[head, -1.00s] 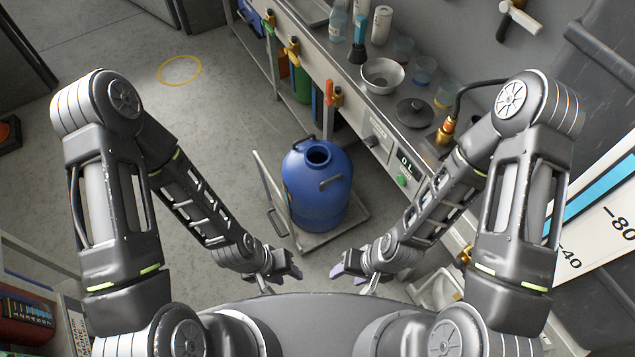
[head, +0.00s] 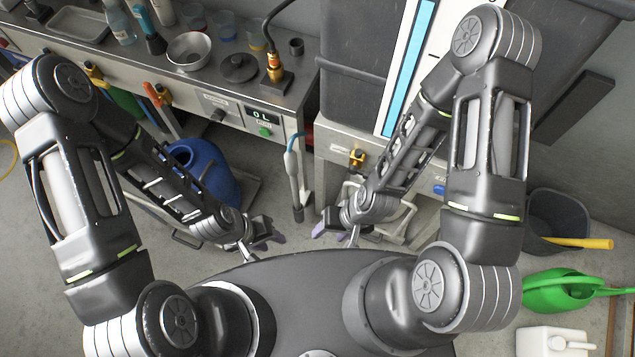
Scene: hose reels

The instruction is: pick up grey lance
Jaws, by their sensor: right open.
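A slim grey lance (head: 293,166) hangs upright at the right end of the steel bench, with a pale blue hose end at its top.
A blue drum (head: 212,168) stands on a cart behind my left arm. A black bucket (head: 553,222) and green watering can (head: 560,290) are at right.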

